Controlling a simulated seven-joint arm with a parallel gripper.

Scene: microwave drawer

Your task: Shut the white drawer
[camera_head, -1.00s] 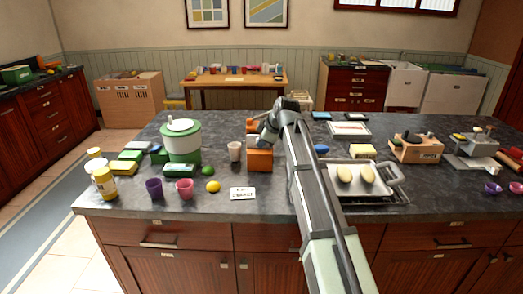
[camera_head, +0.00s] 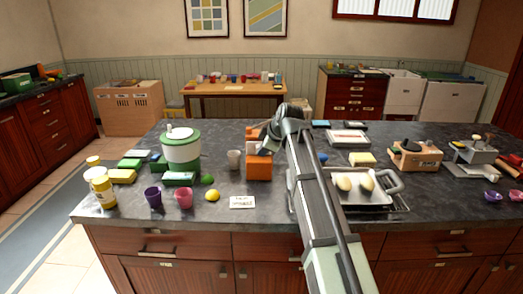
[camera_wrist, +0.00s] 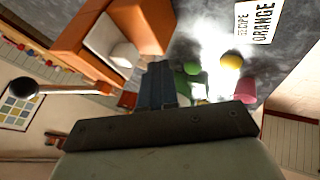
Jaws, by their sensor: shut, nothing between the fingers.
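An orange box (camera_head: 259,168) stands on the dark counter, left of my arm. In the wrist view it shows large at the upper left (camera_wrist: 150,22), with a pale white part (camera_wrist: 108,38) inside its orange frame. This looks like the white drawer, but how far out it stands I cannot tell. My gripper (camera_head: 264,146) is at the box's far side in the head view, its fingertips largely hidden. In the wrist view its dark fingers (camera_wrist: 160,72) are together and empty, pointing beside the box. Whether they touch it I cannot tell.
A yellow ball (camera_head: 212,195) and a printed card (camera_head: 242,202) lie in front. A tray (camera_head: 362,197) is right of my arm. A dark-knobbed rod (camera_wrist: 60,89) shows in the wrist view.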

